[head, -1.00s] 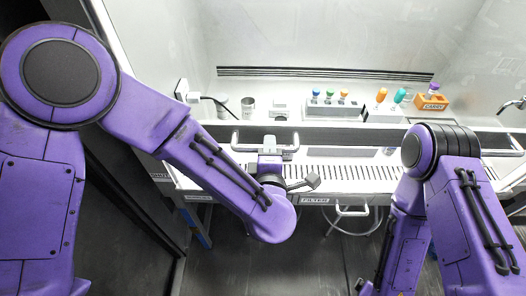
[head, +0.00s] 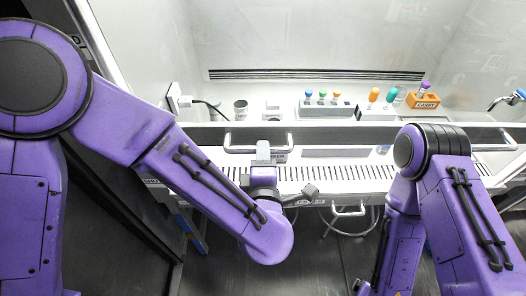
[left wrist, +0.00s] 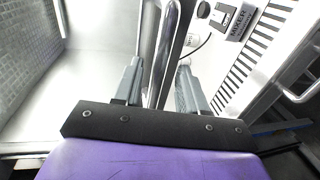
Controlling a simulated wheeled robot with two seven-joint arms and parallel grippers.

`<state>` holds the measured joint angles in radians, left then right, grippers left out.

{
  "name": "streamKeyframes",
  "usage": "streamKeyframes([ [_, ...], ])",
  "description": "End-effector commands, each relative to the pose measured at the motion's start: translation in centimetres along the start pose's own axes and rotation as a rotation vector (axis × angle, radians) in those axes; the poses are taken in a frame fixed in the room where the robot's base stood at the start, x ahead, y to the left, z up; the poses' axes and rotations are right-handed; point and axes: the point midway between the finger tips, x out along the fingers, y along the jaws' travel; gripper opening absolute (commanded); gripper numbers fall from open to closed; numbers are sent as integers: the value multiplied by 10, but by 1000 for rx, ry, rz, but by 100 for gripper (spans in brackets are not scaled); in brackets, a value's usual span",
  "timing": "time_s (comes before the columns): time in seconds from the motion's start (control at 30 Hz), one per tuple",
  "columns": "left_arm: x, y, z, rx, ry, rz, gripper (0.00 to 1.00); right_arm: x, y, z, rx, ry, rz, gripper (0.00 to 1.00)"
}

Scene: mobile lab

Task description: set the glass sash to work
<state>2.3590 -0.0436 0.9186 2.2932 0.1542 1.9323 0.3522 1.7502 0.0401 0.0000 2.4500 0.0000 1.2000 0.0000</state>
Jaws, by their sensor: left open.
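The glass sash shows in the head view as a clear pane with a dark bottom rail (head: 400,136) across the cabinet front. A silver bar handle (head: 228,143) sits at the rail's left, and a second silver handle (head: 508,146) at its right. My left gripper (head: 263,151) is at the left handle, near the middle of its bar. In the left wrist view the handle bar (left wrist: 163,55) runs between the two spread fingers of my left gripper (left wrist: 158,85), with gaps beside it. My right arm shows, but its gripper is out of view.
Behind the rail stand a rack of coloured-top tubes (head: 325,109), an orange rack (head: 423,101) and a metal cup (head: 240,109). A slotted grille (head: 345,172) runs along the front. A small handle (head: 348,211) hangs below the front edge.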

Motion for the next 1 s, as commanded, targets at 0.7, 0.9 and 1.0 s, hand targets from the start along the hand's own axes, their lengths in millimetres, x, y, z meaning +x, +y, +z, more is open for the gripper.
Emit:
streamKeyframes([
  [0.7,-74,0,0,1,0,1,42,19,-2,8,0,0,0,92],
  [0.9,-74,0,0,3,0,1,42,19,-2,8,0,0,0,92],
  [1.0,-74,-2,9,58,-49,-8,42,19,-2,8,0,0,0,92],
])
